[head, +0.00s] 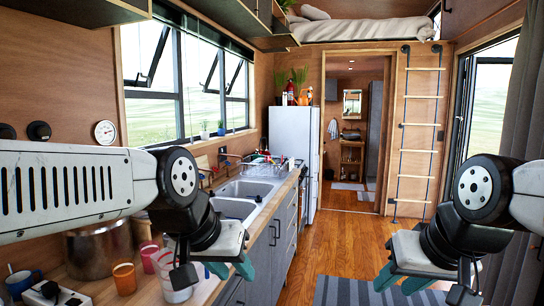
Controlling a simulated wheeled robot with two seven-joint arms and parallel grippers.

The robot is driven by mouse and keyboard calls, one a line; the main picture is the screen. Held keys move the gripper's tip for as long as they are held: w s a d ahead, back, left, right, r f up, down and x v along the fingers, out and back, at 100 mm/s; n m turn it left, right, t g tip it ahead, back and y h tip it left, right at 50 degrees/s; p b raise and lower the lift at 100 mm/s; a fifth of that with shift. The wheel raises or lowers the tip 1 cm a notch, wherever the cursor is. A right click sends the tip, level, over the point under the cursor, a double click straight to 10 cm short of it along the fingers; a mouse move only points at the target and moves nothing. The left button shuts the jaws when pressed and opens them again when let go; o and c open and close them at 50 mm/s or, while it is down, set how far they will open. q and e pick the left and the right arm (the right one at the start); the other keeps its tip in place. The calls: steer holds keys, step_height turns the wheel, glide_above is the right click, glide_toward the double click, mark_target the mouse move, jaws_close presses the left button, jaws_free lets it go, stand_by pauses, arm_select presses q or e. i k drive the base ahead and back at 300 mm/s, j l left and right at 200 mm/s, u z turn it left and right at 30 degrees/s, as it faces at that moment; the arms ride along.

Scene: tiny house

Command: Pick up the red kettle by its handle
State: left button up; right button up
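I cannot make out a red kettle in the head view. My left gripper (232,268) hangs over the front edge of the kitchen counter (212,290), its two teal fingers apart and nothing seen between them. My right gripper (402,280) is in the air at the right, over the floor and a striped rug. Its teal fingers are also apart, with nothing seen between them. My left arm hides part of the counter and wall.
A large metal pot (98,250), an orange cup (124,278) and several other cups stand on the near counter. Beyond are the sink (243,189), a dish rack and the white fridge (294,140). The wooden floor (342,240) is clear toward the doorway. A ladder (417,125) stands right of it.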

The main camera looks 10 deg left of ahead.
mark_target(266, 152)
steer(key=i+l+z, duration=0.1)
steer(key=i+l, duration=1)
steer(key=i, duration=1.85)
steer(key=i+l+z, duration=0.15)
steer(key=i, duration=1.9)
steer(key=i+u, duration=0.3)
steer(key=i, duration=0.35)
steer(key=i+u, duration=0.3)
steer(key=i, duration=0.4)
steer(key=i+j+u, duration=0.3)
steer(key=i+j, duration=0.2)
steer(key=i, duration=0.1)
